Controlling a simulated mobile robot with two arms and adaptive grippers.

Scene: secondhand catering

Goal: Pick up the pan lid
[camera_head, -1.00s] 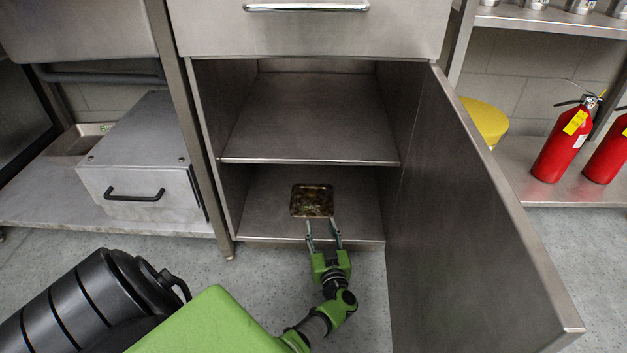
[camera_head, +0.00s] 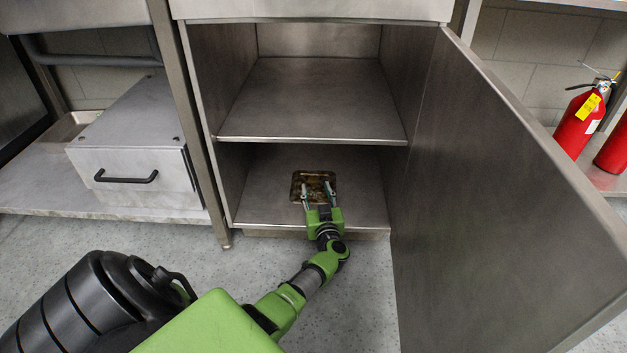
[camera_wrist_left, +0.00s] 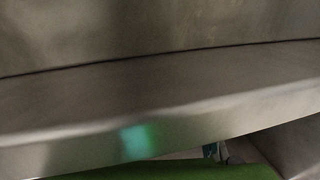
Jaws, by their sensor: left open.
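The pan lid looks to be the dark brown, square-cornered flat piece (camera_head: 312,177) lying on the bottom shelf (camera_head: 265,200) of the open cabinet. My left gripper (camera_head: 316,189) reaches into the bottom compartment from the front. Its two fingers are open and spread over the near part of the lid, one toward each side. I cannot tell whether they touch it. The left wrist view shows only grey metal surfaces, a shelf-like edge (camera_wrist_left: 160,115) and a green part of my arm; the lid does not show there. My right gripper is not in view.
The middle shelf (camera_head: 312,100) hangs above the gripper and is empty. The cabinet door (camera_head: 500,190) stands open on the right. A grey box with a black handle (camera_head: 135,160) sits on the left. Red fire extinguishers (camera_head: 578,125) stand at the far right.

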